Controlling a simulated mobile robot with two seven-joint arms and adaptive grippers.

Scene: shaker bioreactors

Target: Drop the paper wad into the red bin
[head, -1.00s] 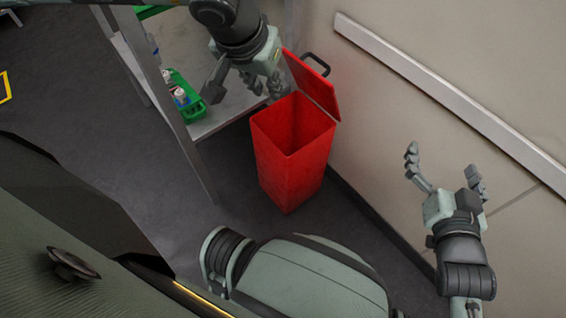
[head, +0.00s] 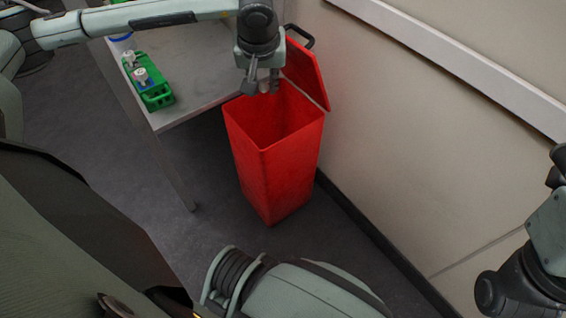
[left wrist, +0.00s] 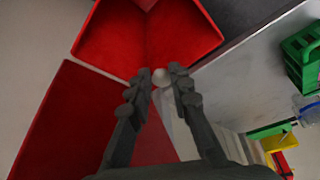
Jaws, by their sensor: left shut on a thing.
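The red bin (head: 270,165) stands on the floor with its lid (head: 308,75) raised at the back; its opening (left wrist: 148,38) and lid (left wrist: 75,125) also show in the left wrist view. My left gripper (head: 260,87) is above the back of the opening, near the lid. In the left wrist view its fingers (left wrist: 161,80) are shut on a small whitish paper wad (left wrist: 161,77) at their tips. The wad is hard to make out in the head view. My right gripper (head: 559,168) is partly cut off at the right edge, so its jaws cannot be judged.
A grey table (head: 190,85) stands left of the bin and carries a green rack (head: 150,90) with white-capped items near its edge. A wall (head: 430,130) with a pale rail (head: 460,70) runs along the right. The dark floor in front of the bin is clear.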

